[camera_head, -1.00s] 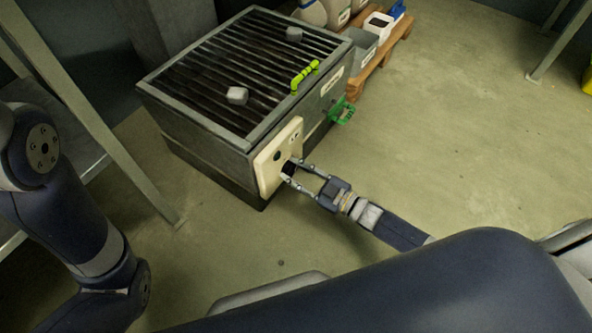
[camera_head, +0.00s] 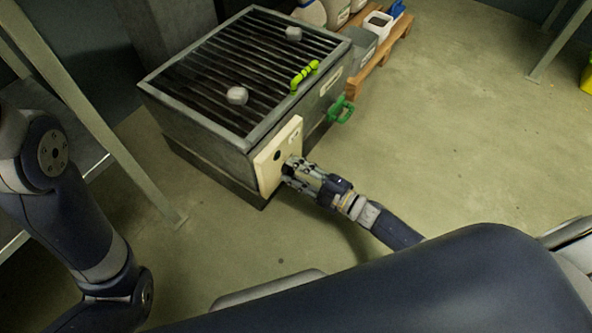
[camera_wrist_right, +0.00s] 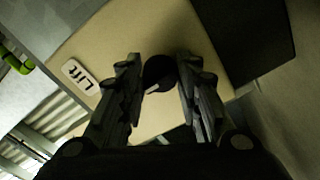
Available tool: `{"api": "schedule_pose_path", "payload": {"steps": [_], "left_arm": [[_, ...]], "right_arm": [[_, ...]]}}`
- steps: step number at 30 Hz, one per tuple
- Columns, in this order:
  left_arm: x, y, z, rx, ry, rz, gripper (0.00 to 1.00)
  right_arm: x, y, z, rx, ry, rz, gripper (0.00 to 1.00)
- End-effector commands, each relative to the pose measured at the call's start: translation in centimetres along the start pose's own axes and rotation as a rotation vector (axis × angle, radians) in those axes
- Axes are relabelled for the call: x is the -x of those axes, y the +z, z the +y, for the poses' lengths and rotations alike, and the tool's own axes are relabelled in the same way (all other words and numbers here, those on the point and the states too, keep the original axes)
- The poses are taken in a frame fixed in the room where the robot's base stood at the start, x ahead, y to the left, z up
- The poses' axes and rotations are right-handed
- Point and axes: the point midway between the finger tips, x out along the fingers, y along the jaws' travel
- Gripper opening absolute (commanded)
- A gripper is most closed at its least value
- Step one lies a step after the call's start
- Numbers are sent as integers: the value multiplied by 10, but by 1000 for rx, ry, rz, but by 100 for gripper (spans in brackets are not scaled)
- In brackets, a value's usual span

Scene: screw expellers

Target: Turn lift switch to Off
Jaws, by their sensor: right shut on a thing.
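The lift switch (camera_wrist_right: 158,73) is a round black knob with a pale mark, on a cream panel (camera_head: 270,165) at the near end of a grated metal box. In the right wrist view, a white label (camera_wrist_right: 79,76) reading "Lift" is on the panel, left of the knob. My right gripper (camera_head: 287,169) is at the panel, its two fingers on either side of the knob and shut on it. In the head view the fingers largely hide the knob. My left arm comes in at the left; its gripper is out of view.
The grated box (camera_head: 232,75) carries two grey lumps and a light green handle (camera_head: 304,75). A darker green handle (camera_head: 341,109) is on its side. Containers on a wooden pallet (camera_head: 376,62) stand behind.

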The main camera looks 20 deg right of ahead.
Motion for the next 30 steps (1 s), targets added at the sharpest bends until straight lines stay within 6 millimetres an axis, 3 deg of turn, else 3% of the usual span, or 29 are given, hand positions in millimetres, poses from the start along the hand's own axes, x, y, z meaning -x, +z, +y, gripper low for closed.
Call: {"api": "schedule_pose_path", "payload": {"steps": [15,16,18,30], "left_arm": [[0,1,0,0,1,-3,40],[0,1,0,0,1,-3,40],[0,1,0,0,1,-3,40],[0,0,0,-1,3,-3,40]], "right_arm": [[0,0,-2,21,-3,0,8],[0,0,-2,21,-3,0,36],[0,0,-2,21,-3,0,52],[4,0,-1,20,-1,-1,52]]}}
